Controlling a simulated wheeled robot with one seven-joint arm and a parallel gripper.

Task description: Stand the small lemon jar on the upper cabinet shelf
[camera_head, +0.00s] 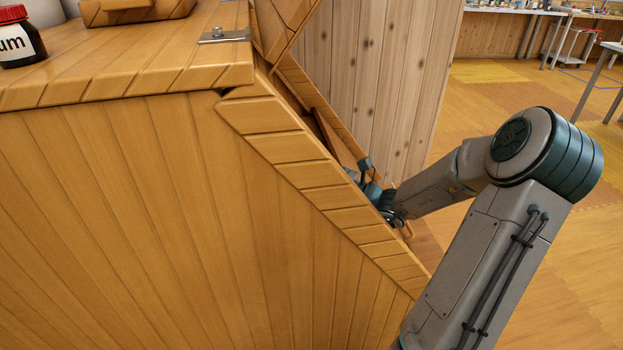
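No jar marked lemon shows in this view. The wooden cabinet (180,200) fills the left and middle, seen from its side and top, with its front slanting down to the right. My arm reaches in from the right, and my gripper (368,180) is at the cabinet's front edge. The cabinet side hides its fingers, so I cannot tell whether they are open or hold anything. The shelves inside are hidden too.
A dark jar (17,38) with a red lid and a label ending in "um" stands on the cabinet top. A wooden panel (370,75), perhaps an open door, stands beyond the front. Workbenches (510,10) are far behind; open floor lies right.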

